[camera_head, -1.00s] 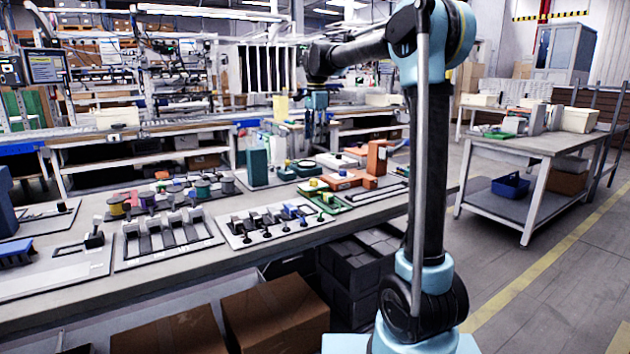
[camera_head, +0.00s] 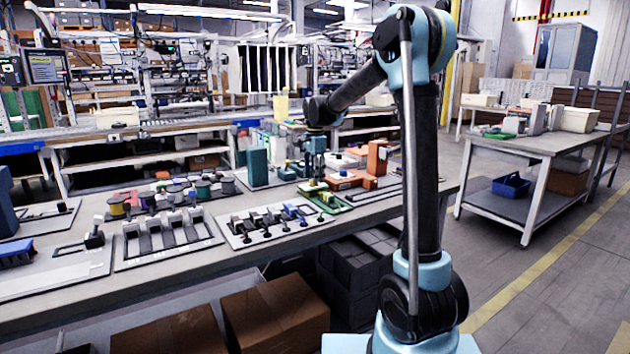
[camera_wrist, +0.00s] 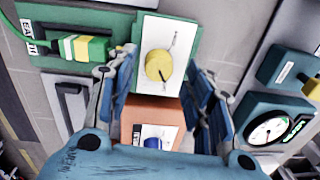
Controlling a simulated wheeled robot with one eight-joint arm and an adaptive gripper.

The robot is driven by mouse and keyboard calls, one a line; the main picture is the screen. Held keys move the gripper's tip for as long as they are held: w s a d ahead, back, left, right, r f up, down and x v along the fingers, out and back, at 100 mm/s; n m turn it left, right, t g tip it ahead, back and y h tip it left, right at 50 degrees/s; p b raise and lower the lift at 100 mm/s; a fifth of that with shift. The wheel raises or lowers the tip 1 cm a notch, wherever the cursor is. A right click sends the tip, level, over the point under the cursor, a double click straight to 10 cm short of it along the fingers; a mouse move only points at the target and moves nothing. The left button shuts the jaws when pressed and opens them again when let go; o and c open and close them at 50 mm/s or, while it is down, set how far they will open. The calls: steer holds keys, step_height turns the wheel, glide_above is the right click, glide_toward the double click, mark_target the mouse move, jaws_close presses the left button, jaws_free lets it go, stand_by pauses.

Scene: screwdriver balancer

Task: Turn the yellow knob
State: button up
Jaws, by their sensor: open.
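The yellow knob (camera_wrist: 159,66) is round, with a pointer, and sits on a white plate (camera_wrist: 150,32) on top of a green box in the wrist view. My gripper (camera_wrist: 162,72) is open, with one blue finger on each side of the knob in the picture. I see no contact between the fingers and the knob. In the head view my gripper (camera_head: 315,168) points down over the workbench, close above a small yellow part (camera_head: 313,183) that appears to be the knob.
An orange box (camera_wrist: 165,118) with a blue knob (camera_wrist: 152,143) lies below in the wrist view. A green-and-yellow connector (camera_wrist: 83,47) is at left, and a dial gauge (camera_wrist: 266,130) is at right. Lever panels (camera_head: 168,240) stand along the workbench (camera_head: 190,262).

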steer(key=shift+f, duration=0.8)
steer(key=c, duration=1)
steer(key=shift+c, duration=0.2)
